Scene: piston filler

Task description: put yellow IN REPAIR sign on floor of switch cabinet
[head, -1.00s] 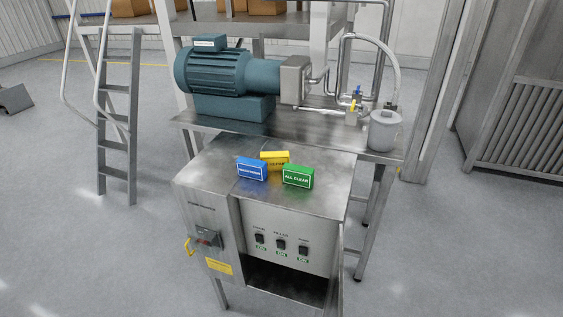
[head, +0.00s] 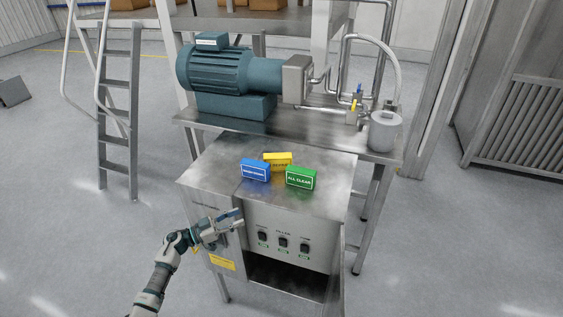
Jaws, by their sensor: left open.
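The yellow sign (head: 278,160) stands on top of the steel switch cabinet (head: 325,172), behind two other signs that partly cover it. A blue sign (head: 255,171) is in front of it to the left, and a green ALL CLEAR sign (head: 301,177) is in front to the right. The cabinet's front has a dark open compartment (head: 285,276) low down, below a panel of several switches (head: 283,243). My left gripper (head: 238,217) is open and empty in front of the cabinet's upper left front, below the signs. It hides part of the left front panel. My right gripper is out of view.
A blue-green motor (head: 222,75) and pipework stand on the bench (head: 310,128) behind the cabinet. A small grey canister (head: 385,130) is at the bench's right end. A ladder (head: 118,120) stands at the left. The floor beside the cabinet is clear.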

